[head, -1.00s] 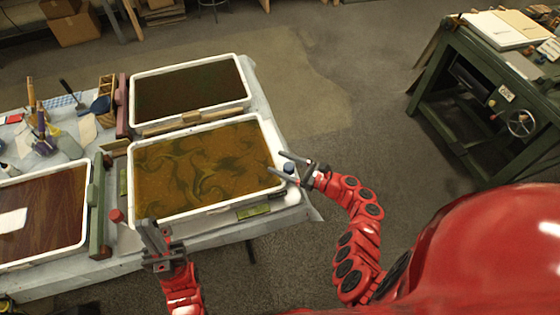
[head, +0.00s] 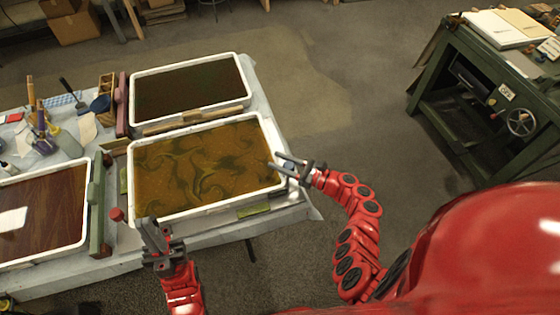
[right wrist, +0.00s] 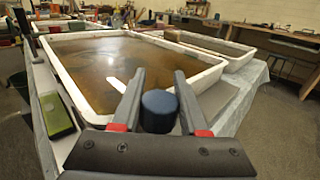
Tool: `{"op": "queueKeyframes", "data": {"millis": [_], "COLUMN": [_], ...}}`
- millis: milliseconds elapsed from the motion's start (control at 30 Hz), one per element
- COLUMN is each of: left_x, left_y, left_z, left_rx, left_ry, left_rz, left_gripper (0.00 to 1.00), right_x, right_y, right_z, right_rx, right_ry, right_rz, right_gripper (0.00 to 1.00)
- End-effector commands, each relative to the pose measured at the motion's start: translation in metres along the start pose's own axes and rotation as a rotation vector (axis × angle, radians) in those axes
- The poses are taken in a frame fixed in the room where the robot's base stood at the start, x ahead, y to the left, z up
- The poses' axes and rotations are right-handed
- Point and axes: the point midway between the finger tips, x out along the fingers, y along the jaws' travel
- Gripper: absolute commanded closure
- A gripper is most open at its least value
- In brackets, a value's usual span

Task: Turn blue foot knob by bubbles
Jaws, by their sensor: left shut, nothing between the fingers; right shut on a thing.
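The blue foot knob (right wrist: 159,112) is a short dark-blue cylinder at the near corner of the tray with brown, swirled liquid (head: 262,121). My right gripper (head: 277,161) has one finger on each side of it and is shut on it; in the head view the fingers mostly hide the knob. In the right wrist view the right gripper (right wrist: 159,75) points across the tray. A green level strip (head: 253,210) lies along the tray's front edge; its bubble is too small to make out. My left gripper (head: 147,222) is shut and empty near the red knob (head: 116,214) at the front left corner.
A second tray with dark liquid (head: 246,78) stands behind. A brown tray (head: 84,240), brushes and bottles are on the left. A green press (head: 480,95) stands far right. The floor between the table and press is clear.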

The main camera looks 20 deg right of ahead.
Motion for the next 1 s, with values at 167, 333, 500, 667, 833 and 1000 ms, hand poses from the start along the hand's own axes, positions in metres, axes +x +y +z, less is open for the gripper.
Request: {"op": "queueKeyframes", "data": {"millis": [167, 333, 500, 667, 833, 1000], "left_x": [-0.003, -0.010, -0.024, -0.042, -0.066, -0.094], "left_y": [0.000, 0.001, 0.001, 0.002, 0.003, 0.005], "left_z": [0.001, 0.002, 0.004, 0.007, 0.011, 0.016], "left_rx": [0.000, 0.000, 0.000, 0.000, 0.000, 0.000], "left_ry": [0.000, 0.000, 0.000, -0.001, 0.000, 0.000], "left_rz": [0.000, 0.000, 0.000, 0.000, 0.000, 0.000], "left_gripper": [1.00, 1.00, 1.00, 1.00, 1.00, 1.00], "right_x": [-0.001, -0.001, -0.002, -0.003, -0.004, -0.005], "right_y": [-0.001, 0.002, 0.006, 0.009, 0.012, 0.015], "right_z": [0.000, -0.001, -0.004, -0.005, -0.007, -0.008], "right_rx": [-0.004, -0.004, -0.002, -0.002, -0.001, -0.002], "right_ry": [0.002, 0.002, 0.002, 0.003, 0.004, 0.005], "right_rz": [0.041, 0.137, 0.259, 0.366, 0.470, 0.569], "right_gripper": [1.00, 1.00, 1.00, 1.00, 1.00, 1.00]}}
